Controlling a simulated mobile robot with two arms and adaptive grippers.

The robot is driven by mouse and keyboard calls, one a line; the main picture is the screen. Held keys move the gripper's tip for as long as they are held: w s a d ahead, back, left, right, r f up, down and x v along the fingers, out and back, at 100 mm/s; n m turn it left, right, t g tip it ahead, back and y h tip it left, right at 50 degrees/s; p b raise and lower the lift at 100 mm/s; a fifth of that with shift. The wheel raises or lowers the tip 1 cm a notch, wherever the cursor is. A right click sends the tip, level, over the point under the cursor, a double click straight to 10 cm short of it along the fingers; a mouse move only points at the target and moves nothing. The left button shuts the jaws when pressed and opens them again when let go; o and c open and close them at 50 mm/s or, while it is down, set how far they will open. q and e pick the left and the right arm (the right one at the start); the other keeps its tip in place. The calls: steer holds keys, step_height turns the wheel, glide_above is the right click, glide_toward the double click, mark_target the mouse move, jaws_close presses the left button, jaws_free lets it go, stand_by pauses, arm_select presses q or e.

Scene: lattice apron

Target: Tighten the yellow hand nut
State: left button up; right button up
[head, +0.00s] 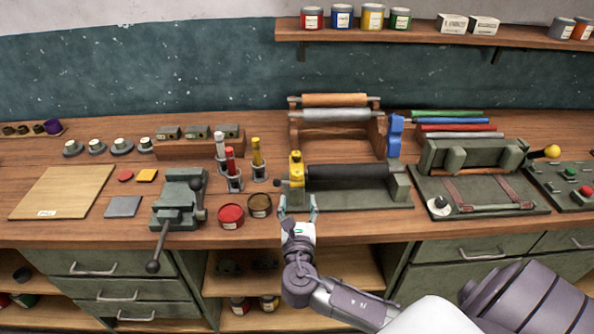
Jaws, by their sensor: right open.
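The yellow hand nut (296,169) is at the left end of a dark roller (347,171) on a green-grey roller stand (400,190) at mid bench. My right gripper (298,208) is at the bench's front edge, just in front of and below the yellow nut in the picture. Its two fingers are spread and nothing shows between them. I cannot tell whether it touches the stand. My left gripper is not in view.
A red tin (231,216) and a dark tin (260,206) stand close left of my gripper. A vise (180,200) is further left. A press (475,170) with a yellow-knobbed lever (551,152) is at right. A blue part (396,135) stands behind the roller stand.

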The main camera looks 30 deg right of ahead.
mark_target(297, 177)
steer(key=p+x, duration=0.2)
steer(key=x, duration=1)
jaws_close()
steer(key=shift+h, duration=0.3)
